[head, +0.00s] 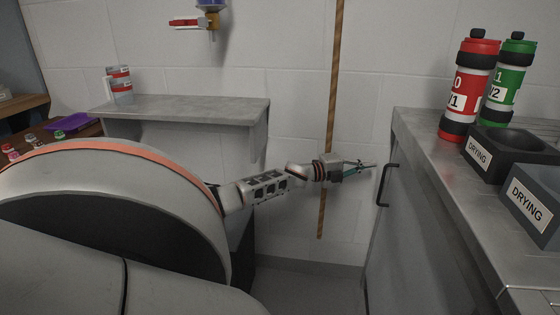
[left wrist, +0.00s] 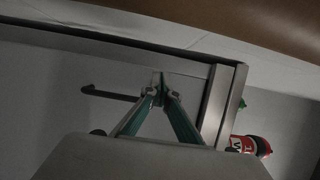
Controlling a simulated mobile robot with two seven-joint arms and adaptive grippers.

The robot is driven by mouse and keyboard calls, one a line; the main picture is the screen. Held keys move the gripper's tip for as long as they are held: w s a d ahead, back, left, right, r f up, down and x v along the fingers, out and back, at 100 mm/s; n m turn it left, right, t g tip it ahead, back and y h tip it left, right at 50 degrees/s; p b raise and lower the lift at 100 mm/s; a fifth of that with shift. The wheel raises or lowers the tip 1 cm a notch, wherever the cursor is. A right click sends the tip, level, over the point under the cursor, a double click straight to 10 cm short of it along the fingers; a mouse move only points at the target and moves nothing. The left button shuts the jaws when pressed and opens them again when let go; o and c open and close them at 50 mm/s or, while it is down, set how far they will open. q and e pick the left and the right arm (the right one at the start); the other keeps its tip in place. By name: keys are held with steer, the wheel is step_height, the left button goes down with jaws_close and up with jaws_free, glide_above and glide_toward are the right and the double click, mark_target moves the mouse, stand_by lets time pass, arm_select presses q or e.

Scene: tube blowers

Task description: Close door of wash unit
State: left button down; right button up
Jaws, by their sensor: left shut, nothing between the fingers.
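The grey door (head: 408,235) under the steel counter at the right carries a black bar handle (head: 383,184). I take it for the wash unit's door; how far it stands open I cannot tell. My left gripper (head: 370,167) is shut and empty, its tips just left of the upper end of the handle. Whether they touch the handle or door I cannot tell. In the left wrist view the shut fingertips (left wrist: 161,80) lie in front of a grey panel, and the dark handle (left wrist: 105,93) is to their left. My right gripper is not in view.
On the steel counter (head: 420,130) stand a red bottle (head: 470,88), a green bottle (head: 507,85) and dark DRYING bins (head: 488,155). A brown pole (head: 334,80) stands behind my left gripper.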

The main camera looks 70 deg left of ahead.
arm_select(q)
steer(key=shift+s, duration=0.1)
steer(key=s, duration=1.2)
steer(key=shift+a, duration=0.45)
